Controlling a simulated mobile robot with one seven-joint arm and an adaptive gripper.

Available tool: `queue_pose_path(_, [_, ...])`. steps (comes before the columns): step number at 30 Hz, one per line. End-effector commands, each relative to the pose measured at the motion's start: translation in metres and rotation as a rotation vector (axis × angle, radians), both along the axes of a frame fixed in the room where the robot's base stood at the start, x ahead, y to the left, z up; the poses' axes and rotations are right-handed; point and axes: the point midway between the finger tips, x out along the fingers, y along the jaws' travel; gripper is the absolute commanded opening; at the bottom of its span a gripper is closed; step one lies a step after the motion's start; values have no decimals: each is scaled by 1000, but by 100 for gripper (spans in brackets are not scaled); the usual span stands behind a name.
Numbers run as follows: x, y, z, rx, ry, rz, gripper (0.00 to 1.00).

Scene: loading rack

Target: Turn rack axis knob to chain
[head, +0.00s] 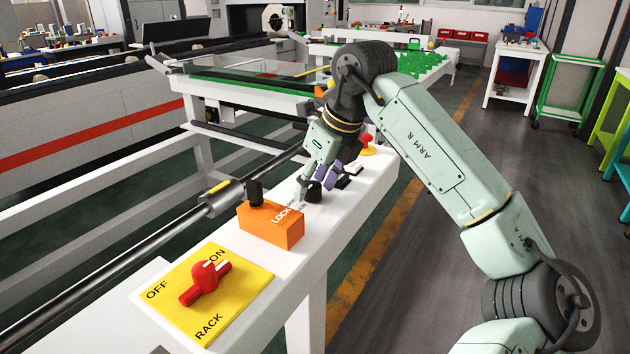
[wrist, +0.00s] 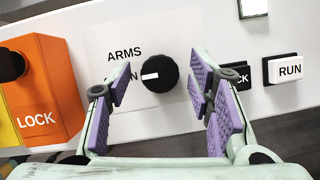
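A round black knob (wrist: 161,73) with a white pointer mark sits on the white panel in the wrist view. Its mark points left, at a label ending in "N" whose start is hidden by a finger. The label "ARMS" (wrist: 124,54) is up and left of it. My gripper (wrist: 160,84) is open, with purple-padded fingers on either side of the knob and gaps visible on both sides. In the head view my gripper (head: 318,180) is low over the white rail, at the black knob (head: 314,192).
An orange LOCK block (head: 272,224) with a black peg stands left of the knob. A red switch (head: 205,282) sits on a yellow OFF/ON RACK plate. BLACK-edged buttons, one marked RUN (wrist: 289,69), are to the right. A red mushroom button (head: 367,145) stands farther along the rail.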

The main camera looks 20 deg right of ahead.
Motion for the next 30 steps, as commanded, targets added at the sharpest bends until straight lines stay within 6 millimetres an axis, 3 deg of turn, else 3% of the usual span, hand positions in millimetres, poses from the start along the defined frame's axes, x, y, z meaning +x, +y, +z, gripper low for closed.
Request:
queue_pose_path(11, [-2,-2,5,0,0,-1,50])
queue_pose_path(24, [-31,-16,84,-2,0,-2,50])
queue_pose_path(30, [-39,-21,106,-1,1,-2,50])
